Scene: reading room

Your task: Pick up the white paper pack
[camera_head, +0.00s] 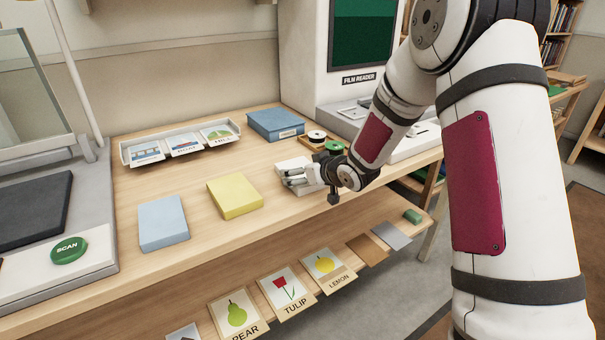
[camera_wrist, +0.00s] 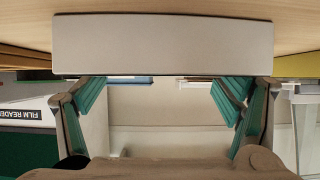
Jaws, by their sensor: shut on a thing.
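The white paper pack (camera_head: 291,165) is at the right part of the wooden table, in front of the film reader. My gripper (camera_head: 300,180) reaches it from the right and is shut on it, partly covering it. In the wrist view the white paper pack (camera_wrist: 160,43) is a broad pale block across the top, and the green-padded fingers of my gripper (camera_wrist: 160,92) reach its edge from below. I cannot tell whether the pack rests on the table or is slightly off it.
A yellow pack (camera_head: 234,196) and a light blue pack (camera_head: 163,222) lie to the left. A darker blue box (camera_head: 275,124), a tray of picture cards (camera_head: 180,148) and a small tray with reels (camera_head: 318,138) stand behind. A lower shelf holds cards (camera_head: 285,291). The film reader (camera_head: 350,80) stands behind right.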

